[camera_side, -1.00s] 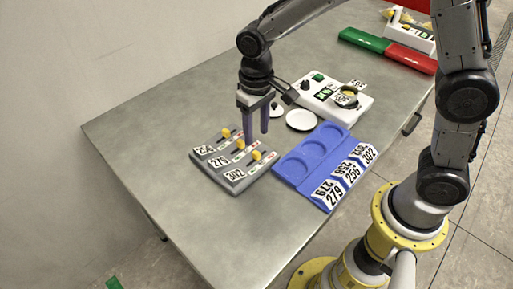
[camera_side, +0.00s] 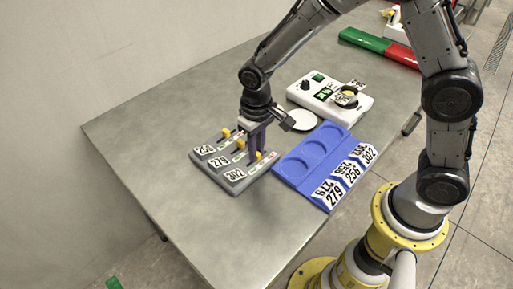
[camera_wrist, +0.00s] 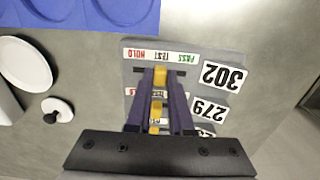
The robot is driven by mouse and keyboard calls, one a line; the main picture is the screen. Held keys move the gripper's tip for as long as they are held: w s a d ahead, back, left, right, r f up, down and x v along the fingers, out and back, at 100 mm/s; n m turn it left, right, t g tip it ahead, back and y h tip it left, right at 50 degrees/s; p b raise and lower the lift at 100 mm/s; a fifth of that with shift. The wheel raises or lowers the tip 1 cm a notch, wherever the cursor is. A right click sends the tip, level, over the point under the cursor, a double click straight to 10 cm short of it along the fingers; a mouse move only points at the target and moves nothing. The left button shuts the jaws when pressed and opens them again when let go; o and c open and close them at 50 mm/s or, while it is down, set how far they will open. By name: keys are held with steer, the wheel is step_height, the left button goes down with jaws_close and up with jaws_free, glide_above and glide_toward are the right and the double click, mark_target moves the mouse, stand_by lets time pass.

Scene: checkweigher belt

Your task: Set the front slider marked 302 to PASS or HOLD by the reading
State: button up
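The slider unit (camera_side: 232,178) has several rows with number plates. The 302 plate (camera_wrist: 223,76) marks the front row, labelled HOLD in red, TEST, and PASS in green nearest the plate. The yellow knob (camera_wrist: 160,77) of row 302 stands beside TEST. My gripper (camera_wrist: 160,76) is down at this row, its two fingers on either side of the knob and seemingly closed on it. It also shows in the side view (camera_side: 258,154). The white checkweigher (camera_side: 312,86) has a lit green display (camera_side: 325,93), too small to read. A tagged round item (camera_side: 346,97) sits at its right end.
The 279 row (camera_wrist: 207,108) lies close beside the fingers. A blue tray (camera_side: 292,173) with round recesses and plates 279, 256 and 302 is to the right. A white disc (camera_side: 303,120) lies behind. Green and red blocks (camera_side: 362,40) are at the back. The table's left is clear.

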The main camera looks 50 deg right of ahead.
jaws_close()
stand_by(1.0)
steer(key=shift+d, duration=1.35)
steer(key=o, duration=0.6)
jaws_free()
step_height(320, 180, up, 14)
